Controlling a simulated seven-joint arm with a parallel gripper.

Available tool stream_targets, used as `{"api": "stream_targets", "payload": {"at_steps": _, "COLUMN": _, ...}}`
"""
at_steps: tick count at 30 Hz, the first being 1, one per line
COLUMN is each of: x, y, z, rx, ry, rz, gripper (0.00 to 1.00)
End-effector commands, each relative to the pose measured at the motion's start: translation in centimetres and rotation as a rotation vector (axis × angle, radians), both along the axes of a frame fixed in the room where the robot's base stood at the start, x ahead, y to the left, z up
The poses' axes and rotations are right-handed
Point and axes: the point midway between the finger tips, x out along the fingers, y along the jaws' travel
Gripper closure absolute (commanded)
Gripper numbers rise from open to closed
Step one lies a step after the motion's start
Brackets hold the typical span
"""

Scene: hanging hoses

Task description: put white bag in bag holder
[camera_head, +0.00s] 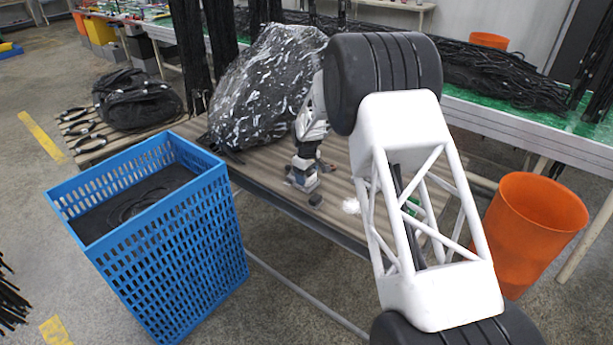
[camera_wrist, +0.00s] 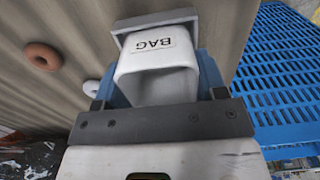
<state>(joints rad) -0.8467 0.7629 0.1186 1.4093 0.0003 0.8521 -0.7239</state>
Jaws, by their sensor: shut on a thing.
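My gripper (camera_head: 303,179) is low over the brown ribbed table (camera_head: 348,237), near its front edge. In the wrist view, its two blue fingers (camera_wrist: 158,80) are shut on the sides of a whitish box-like piece labelled "BAG" (camera_wrist: 155,62), with a grey rim at its far end. I cannot tell whether this piece touches the table. A small crumpled white thing (camera_head: 351,206) lies on the table to the right of my gripper; I cannot tell whether it is a bag. A large black plastic bag with white streaks (camera_head: 262,85) stands on the table behind and left.
A blue slatted crate (camera_head: 185,265) stands left of the table; its slats show in the wrist view (camera_wrist: 280,75). An orange bin (camera_head: 530,225) stands at right. Black hoses hang and lie behind.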

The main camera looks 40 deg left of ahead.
Motion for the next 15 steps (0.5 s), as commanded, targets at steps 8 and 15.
{"api": "stream_targets", "payload": {"at_steps": 8, "x": 0.03, "y": 0.03, "z": -0.35, "rx": 0.002, "ry": -0.001, "rz": 0.0, "gripper": 0.61}}
{"api": "stream_targets", "payload": {"at_steps": 15, "x": 0.01, "y": 0.02, "z": -0.64, "rx": 0.001, "ry": -0.001, "rz": 0.0, "gripper": 0.61}}
